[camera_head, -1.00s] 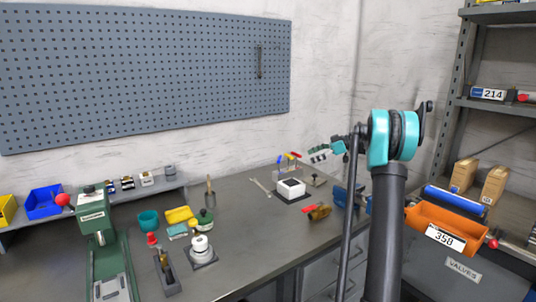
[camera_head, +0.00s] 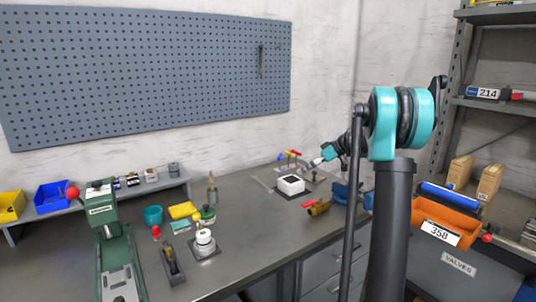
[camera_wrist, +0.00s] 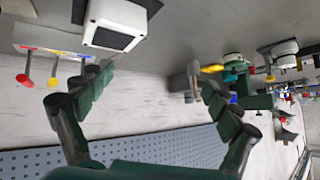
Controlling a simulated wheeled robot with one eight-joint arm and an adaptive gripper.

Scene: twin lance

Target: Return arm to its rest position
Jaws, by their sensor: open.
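My arm rises at the right of the head view, with a teal elbow joint and a dark post. My gripper (camera_head: 314,163) is small in the head view, above the back of the workbench, beside a white box with a dark panel (camera_head: 291,184). In the wrist view my gripper (camera_wrist: 155,88) has its two green fingers spread wide, with nothing between them. That view looks tilted or upside down, and the white box (camera_wrist: 116,25) is at its top, beyond the fingers.
The grey workbench (camera_head: 255,215) carries a green press (camera_head: 102,215), a white-capped part (camera_head: 204,240), a brass valve (camera_head: 319,207) and small tools. A shelf rack at the right holds an orange bin (camera_head: 445,220). A blue pegboard (camera_head: 150,75) hangs behind.

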